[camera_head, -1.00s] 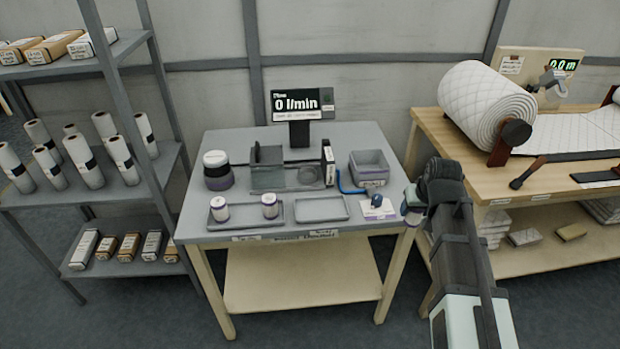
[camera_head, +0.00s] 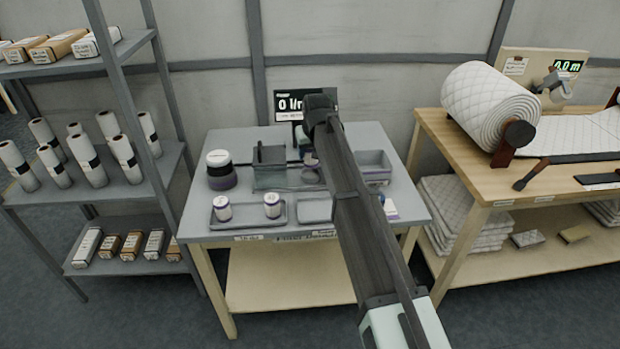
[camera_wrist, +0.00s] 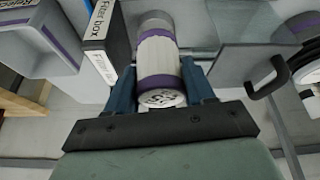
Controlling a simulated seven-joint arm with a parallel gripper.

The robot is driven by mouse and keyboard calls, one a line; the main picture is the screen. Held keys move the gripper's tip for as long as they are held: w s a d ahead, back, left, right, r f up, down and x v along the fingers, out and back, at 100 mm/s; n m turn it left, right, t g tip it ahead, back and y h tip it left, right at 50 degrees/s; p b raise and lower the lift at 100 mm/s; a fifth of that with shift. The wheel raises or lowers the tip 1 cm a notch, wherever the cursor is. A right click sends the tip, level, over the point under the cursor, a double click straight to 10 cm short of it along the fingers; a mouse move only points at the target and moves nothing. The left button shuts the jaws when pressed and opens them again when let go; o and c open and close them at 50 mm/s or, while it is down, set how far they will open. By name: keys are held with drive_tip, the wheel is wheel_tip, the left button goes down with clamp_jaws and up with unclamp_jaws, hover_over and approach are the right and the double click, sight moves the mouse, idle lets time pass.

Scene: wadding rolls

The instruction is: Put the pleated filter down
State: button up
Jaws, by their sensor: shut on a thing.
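The pleated filter (camera_wrist: 160,62), white with purple bands, is between the blue fingers of my gripper (camera_wrist: 160,74) in the wrist view. My gripper is shut on it. In the head view only a small purple and white part of the filter (camera_head: 310,160) shows beside my arm, over the table near the test fixture (camera_head: 270,172). My arm hides the rest. Whether the filter's far end touches anything below, I cannot tell. Two similar filters (camera_head: 222,208) and (camera_head: 272,205) stand in the left tray (camera_head: 248,223). The right tray (camera_head: 313,211) is partly hidden by my arm; its visible part is empty.
A black filter box (camera_wrist: 103,40) stands close beside the filter. A clear cover with a black handle (camera_wrist: 268,80) is on its other side. A grey bin (camera_head: 376,160) stands at the table's right. The display (camera_head: 290,105) is behind.

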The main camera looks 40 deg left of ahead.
drive_tip(key=shift+m, duration=0.5)
drive_tip(key=w+a, duration=0.2)
drive_tip(key=w+a+r, duration=0.1)
drive_tip(key=a, duration=0.1)
drive_tip(key=shift+w, duration=0.4)
drive_tip(key=shift+m, duration=0.5)
drive_tip(key=shift+d+f, duration=0.15)
drive_tip(key=shift+f, duration=2.4)
drive_tip(key=shift+d+f, duration=0.1)
drive_tip(key=shift+f, duration=2.45)
drive_tip(key=shift+f, duration=0.25)
drive_tip(key=o, duration=1)
drive_tip(key=shift+o, duration=0.2)
